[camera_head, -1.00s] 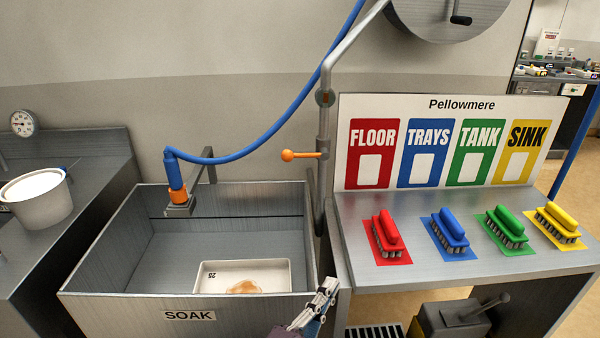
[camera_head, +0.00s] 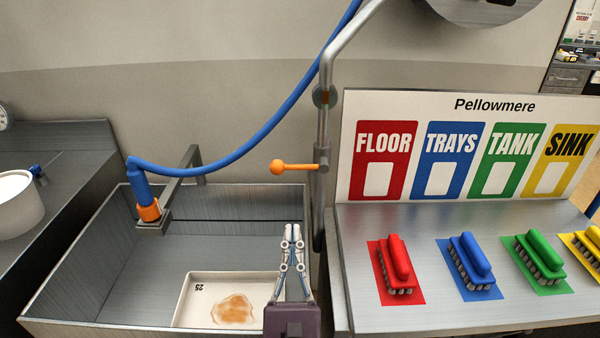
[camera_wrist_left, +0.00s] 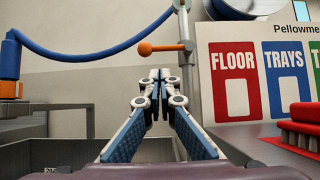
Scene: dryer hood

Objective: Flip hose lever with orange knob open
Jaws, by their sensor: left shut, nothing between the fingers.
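The lever's orange knob also shows in the left wrist view (camera_wrist_left: 145,48), above the fingertips. My left gripper (camera_head: 293,232) is shut and empty, below the knob and slightly right of it, with its fingers pointing up toward the wall. In the left wrist view its fingertips (camera_wrist_left: 160,75) meet just below the lever, apart from it. My right gripper is not in view.
The soak sink (camera_head: 100,255) holds a stained white tray (camera_head: 183,310). A blue hose (camera_head: 240,150) hangs at its left with an orange-collared nozzle (camera_head: 149,211). A steel table (camera_head: 350,265) with coloured brushes and a label board (camera_head: 400,103) stands right of the pipe.

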